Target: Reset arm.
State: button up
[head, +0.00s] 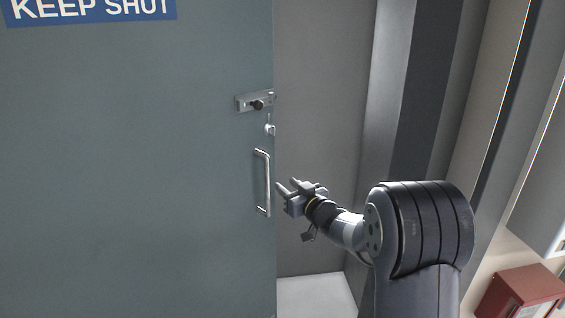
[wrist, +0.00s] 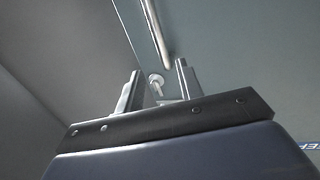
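My gripper (head: 283,188) is at the right of the door's edge in the head view, near the metal pull handle (head: 264,183). In the wrist view, my gripper (wrist: 158,88) has its two fingers apart with nothing between them that it touches. My arm is bent, reaching from the lower right toward the door.
A grey-green door (head: 130,170) with a blue "KEEP SHUT" sign (head: 92,10) fills the left. A latch with a dark knob (head: 256,104) is above the handle. Grey wall panels (head: 325,130) stand behind my arm. A red box (head: 522,292) is at lower right.

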aim_at(269, 172)
jog(key=p+x, duration=0.2)
jog(key=x, duration=0.8)
jog(key=shift+w+a, duration=0.1)
jog(key=shift+a, duration=0.05)
jog(key=shift+d+f, duration=0.1)
jog(key=shift+d, duration=0.1)
jog(key=shift+s+d, duration=0.15)
jog(key=shift+s, duration=0.4)
jog(key=shift+w, duration=0.1)
